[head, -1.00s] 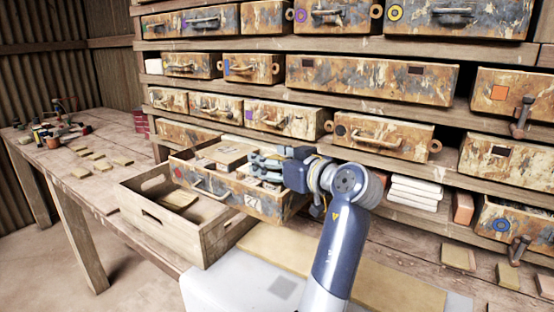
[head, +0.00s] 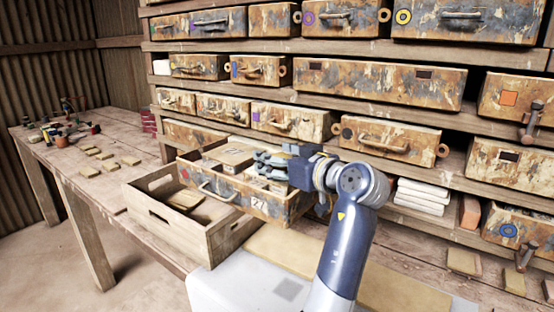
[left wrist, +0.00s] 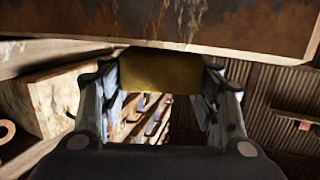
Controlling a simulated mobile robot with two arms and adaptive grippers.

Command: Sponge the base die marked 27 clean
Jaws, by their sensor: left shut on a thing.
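An open rusty drawer (head: 225,196) is pulled out of the shelving, with a pale label on its front right that seems to read 27. Blocky pieces (head: 236,153) lie inside it; I cannot make out a number on any of them. My left gripper (head: 264,163) is over the right part of this drawer, pointing left. In the left wrist view (left wrist: 160,100) it is shut on a yellow sponge (left wrist: 160,72). In the head view the sponge cannot be made out. My right gripper is not in view.
A wooden crate (head: 168,222) stands in front of the drawer with a piece inside. The bench on the left (head: 80,165) carries several tiles and small bottles. Closed drawers (head: 378,82) fill the shelves above. White slabs (head: 424,192) are stacked to the right.

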